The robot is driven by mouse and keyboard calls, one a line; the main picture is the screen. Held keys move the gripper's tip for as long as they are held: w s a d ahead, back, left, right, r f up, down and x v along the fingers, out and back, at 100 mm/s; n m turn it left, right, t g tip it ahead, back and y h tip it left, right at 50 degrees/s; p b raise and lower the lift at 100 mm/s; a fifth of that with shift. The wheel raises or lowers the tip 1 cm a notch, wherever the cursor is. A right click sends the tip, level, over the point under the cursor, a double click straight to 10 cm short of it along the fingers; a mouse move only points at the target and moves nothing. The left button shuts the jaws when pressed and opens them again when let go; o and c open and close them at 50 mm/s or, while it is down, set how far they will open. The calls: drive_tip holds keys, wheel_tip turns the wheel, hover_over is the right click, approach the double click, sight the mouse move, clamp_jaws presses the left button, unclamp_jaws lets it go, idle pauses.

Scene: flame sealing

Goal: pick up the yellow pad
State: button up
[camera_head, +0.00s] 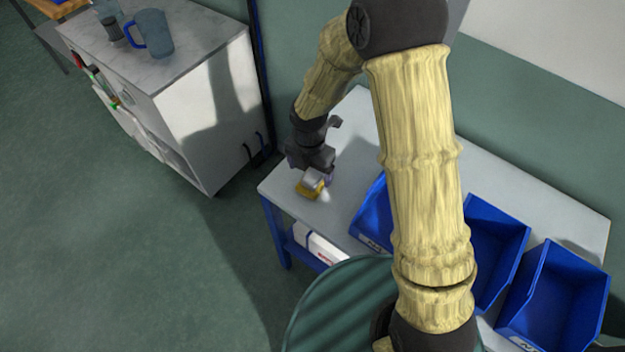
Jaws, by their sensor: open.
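The yellow pad (308,191) lies on the grey tabletop (281,186) near its left corner. A pale grey piece shows on or just above the pad, and I cannot tell which. My gripper (318,176) is open and points down at the pad from right above it. Its fingertips are at or very near the pad. The picture is too small to show whether they touch it, and the gripper hides the pad's far side.
Blue bins (556,300) stand along the table to the right, one close to the pad and partly behind my arm. A white box (318,245) sits on the shelf below. A cabinet (207,115) with a blue-handled jug (153,34) stands left, across a gap.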

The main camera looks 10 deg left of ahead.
sight(312, 177)
drive_tip(key=shift+w+d+f+p, duration=0.1)
drive_tip(key=shift+w+f+p, duration=0.1)
drive_tip(key=shift+f, duration=1.1)
drive_tip(key=shift+w+d+f+p, duration=0.1)
drive_tip(key=shift+f+p, duration=0.05)
drive_tip(key=shift+f, duration=1.15)
drive_tip(key=c, duration=1.1)
drive_tip(key=shift+r, duration=0.1)
wheel_tip(312, 177, up, 10)
drive_tip(key=shift+s+f, duration=0.1)
